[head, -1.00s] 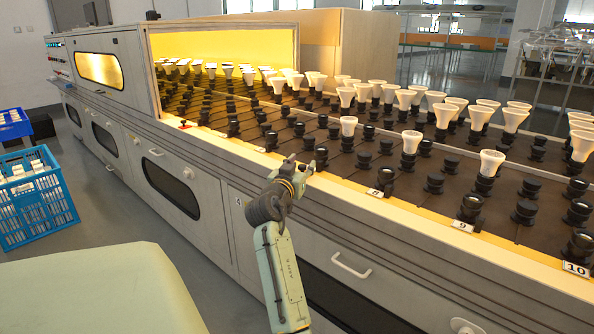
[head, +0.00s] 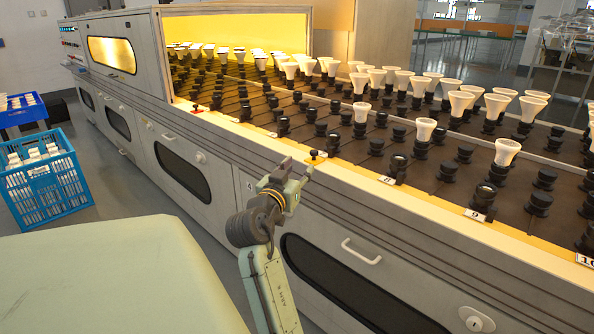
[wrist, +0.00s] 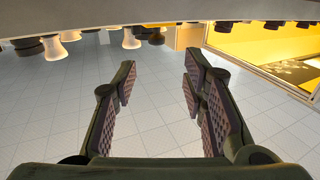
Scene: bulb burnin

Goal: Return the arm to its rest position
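My gripper (head: 299,178) is at the near edge of the burn-in machine (head: 225,150), just in front of its front rail in the head view. My arm reaches up from the bottom of the head view, bent at the wrist.
White bulbs (head: 505,152) stand in black sockets (head: 447,171) across the machine's dark bed. A lit yellow chamber (head: 240,30) is at its far end. A blue crate (head: 45,180) with white items stands on the floor at left. The aisle floor (head: 110,195) is clear.

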